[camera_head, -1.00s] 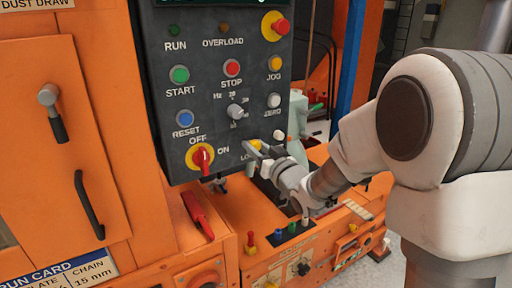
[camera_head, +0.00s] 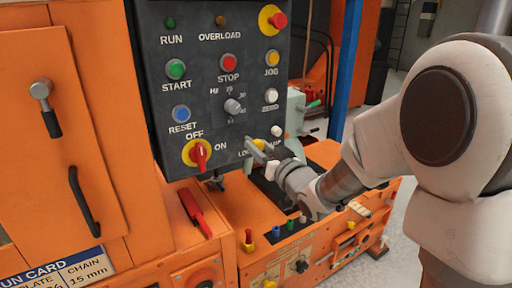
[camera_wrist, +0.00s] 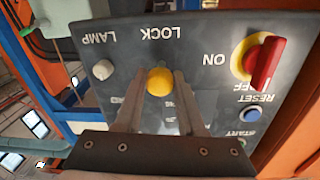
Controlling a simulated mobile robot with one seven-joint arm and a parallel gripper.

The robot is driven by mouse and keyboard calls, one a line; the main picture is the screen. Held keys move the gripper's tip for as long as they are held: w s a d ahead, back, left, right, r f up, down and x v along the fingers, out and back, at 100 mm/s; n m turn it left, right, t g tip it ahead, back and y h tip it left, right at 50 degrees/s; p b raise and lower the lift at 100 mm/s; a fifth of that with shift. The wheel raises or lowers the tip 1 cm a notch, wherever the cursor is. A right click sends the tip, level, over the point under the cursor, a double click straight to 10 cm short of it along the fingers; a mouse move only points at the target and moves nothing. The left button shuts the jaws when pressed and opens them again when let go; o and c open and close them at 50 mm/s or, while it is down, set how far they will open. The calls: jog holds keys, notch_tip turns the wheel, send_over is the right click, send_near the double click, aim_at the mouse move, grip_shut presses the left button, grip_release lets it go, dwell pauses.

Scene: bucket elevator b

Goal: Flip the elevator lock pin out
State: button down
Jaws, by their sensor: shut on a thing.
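The lock pin is a yellow round knob (camera_head: 258,144) at the lower right of the dark control panel. In the wrist view, which shows the panel upside down, the yellow knob (camera_wrist: 159,81) sits by the word LOCK. My gripper (camera_head: 259,151) reaches it from the lower right. In the wrist view my gripper (camera_wrist: 161,88) has one finger on each side of the knob and is shut on it. The fingers hide part of the panel face. How far the pin stands out from the panel is hard to tell.
The white lamp knob (camera_wrist: 103,69) and the red-and-yellow rotary switch (camera_wrist: 262,60) flank the pin. A lower orange console (camera_head: 305,250) with small levers lies under my forearm. A blue post (camera_head: 345,70) stands behind the panel, and floor shows at right.

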jog(key=shift+d+f, duration=0.1)
jog(key=shift+d, duration=0.05)
jog(key=c, duration=0.5)
grip_release()
jog(key=shift+s, duration=0.15)
jog(key=b+v, duration=0.9)
jog(key=v, duration=0.8)
jog(key=shift+s+d, duration=0.15)
